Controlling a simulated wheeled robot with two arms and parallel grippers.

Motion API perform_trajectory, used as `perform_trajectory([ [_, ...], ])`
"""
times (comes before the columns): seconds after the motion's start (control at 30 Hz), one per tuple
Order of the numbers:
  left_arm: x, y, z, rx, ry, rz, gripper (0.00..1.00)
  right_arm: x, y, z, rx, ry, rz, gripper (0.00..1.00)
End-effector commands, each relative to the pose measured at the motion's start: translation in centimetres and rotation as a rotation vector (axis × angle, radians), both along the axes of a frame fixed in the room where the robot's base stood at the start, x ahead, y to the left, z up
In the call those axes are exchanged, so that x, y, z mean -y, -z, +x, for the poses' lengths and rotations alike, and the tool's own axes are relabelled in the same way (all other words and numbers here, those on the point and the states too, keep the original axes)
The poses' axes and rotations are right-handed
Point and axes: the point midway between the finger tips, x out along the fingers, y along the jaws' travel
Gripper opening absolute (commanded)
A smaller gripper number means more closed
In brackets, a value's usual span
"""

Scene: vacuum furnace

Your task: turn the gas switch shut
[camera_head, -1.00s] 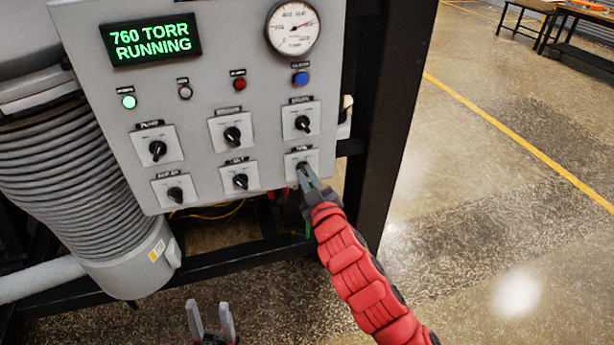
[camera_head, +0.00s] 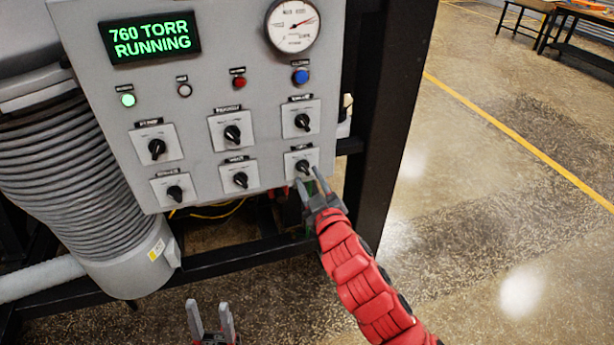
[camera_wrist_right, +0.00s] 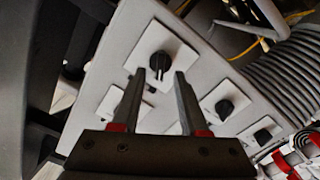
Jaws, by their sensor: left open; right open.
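A grey control panel (camera_head: 215,100) carries several black rotary switches on white plates. Their labels are too blurred to read, so I cannot tell by name which is the gas switch. My right gripper (camera_head: 309,179) is open just below and in front of the bottom-right switch (camera_head: 302,166). In the right wrist view that switch's black knob (camera_wrist_right: 159,66) lies just beyond the tips of the open right gripper (camera_wrist_right: 160,76), centred between them, with nothing held. My left gripper (camera_head: 212,308) is open and empty at the bottom of the head view, well below the panel.
A green display (camera_head: 151,39) reads 760 TORR RUNNING. A round gauge (camera_head: 292,25), a lit green lamp (camera_head: 128,100) and a blue button (camera_head: 300,77) are on the panel. A black frame post (camera_head: 375,130) stands right of it. A ribbed hose (camera_head: 70,160) is at left. Floor at right is clear.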

Motion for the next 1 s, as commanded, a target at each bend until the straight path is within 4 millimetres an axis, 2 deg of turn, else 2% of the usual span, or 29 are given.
perform_trajectory([
  [0.17,0.0,0.7,0.0,0.0,0.0,0.0,0.5,1.2,0.3,-3.4,-0.001,0.001,0.001,0.44],
  [0.3,0.0,-0.9,0.0,0.0,0.0,0.0,0.5,2.2,-0.2,-6.4,-0.006,0.002,0.0,0.44],
  [0.37,0.0,-2.8,0.0,0.0,0.0,0.0,0.5,2.2,-0.8,-7.0,-0.008,-0.003,0.004,0.44],
  [0.53,0.0,-5.9,0.0,0.0,0.0,0.0,0.5,2.9,-0.6,-9.0,-0.012,0.001,0.002,0.44],
  [0.8,0.0,-8.8,0.0,0.0,0.0,0.0,0.5,4.1,-0.2,-12.7,-0.006,0.0,0.001,0.44],
  [1.0,0.0,-9.7,0.0,0.0,0.0,0.0,0.5,4.6,0.0,-14.1,-0.004,0.0,0.001,0.44],
])
